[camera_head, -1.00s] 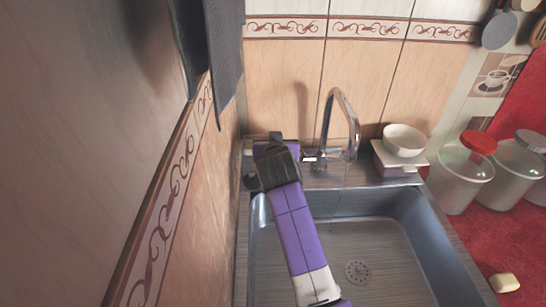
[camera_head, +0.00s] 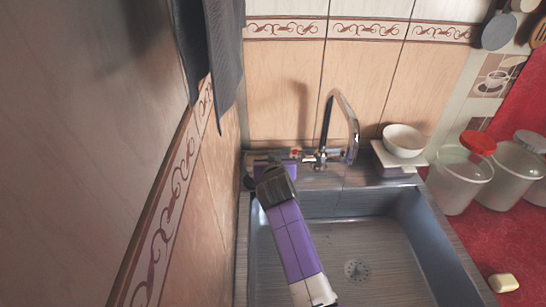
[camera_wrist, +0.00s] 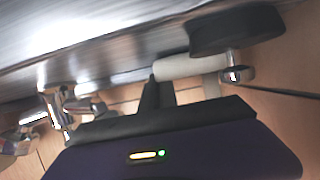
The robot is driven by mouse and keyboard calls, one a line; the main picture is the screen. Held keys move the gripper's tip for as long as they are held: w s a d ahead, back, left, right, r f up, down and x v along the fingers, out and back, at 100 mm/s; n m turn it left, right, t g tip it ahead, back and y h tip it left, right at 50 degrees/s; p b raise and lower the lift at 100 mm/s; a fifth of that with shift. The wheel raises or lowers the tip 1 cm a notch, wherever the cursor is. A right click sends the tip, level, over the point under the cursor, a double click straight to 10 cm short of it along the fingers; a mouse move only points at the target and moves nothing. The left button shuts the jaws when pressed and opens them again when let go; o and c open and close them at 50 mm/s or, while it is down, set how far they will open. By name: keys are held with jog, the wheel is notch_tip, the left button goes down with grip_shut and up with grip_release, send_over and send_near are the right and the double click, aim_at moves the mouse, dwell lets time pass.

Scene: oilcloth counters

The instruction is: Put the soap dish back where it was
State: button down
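No object is clearly recognisable as the soap dish. A white bowl (camera_head: 403,139) sits on a pale flat-topped block (camera_head: 397,160) at the sink's back right corner; I cannot tell whether either is the dish. My gripper (camera_head: 275,166) is at the sink's back left corner, left of the tap, its fingertips hidden by my arm. In the wrist view its dark fingers (camera_wrist: 157,92) look together with nothing seen between them. Just beyond them are a cream cylinder (camera_wrist: 190,66) and a dark rounded object (camera_wrist: 236,31) with a metal stem; what these are is unclear.
The chrome tap (camera_head: 324,150) stands close right of my gripper. The empty sink (camera_head: 330,240) lies below my arm. A tiled wall is close behind and left, with dark cloth (camera_head: 226,60) hanging. Jars (camera_head: 458,180) and a yellowish bar (camera_head: 504,283) are on the red counter.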

jog(key=shift+f, duration=0.1)
jog(key=shift+f, duration=0.1)
jog(key=c, duration=1.6)
grip_release()
jog(key=shift+c, duration=0.2)
jog(key=shift+r, duration=0.25)
jog(key=v, duration=1.2)
jog(key=shift+p, duration=0.35)
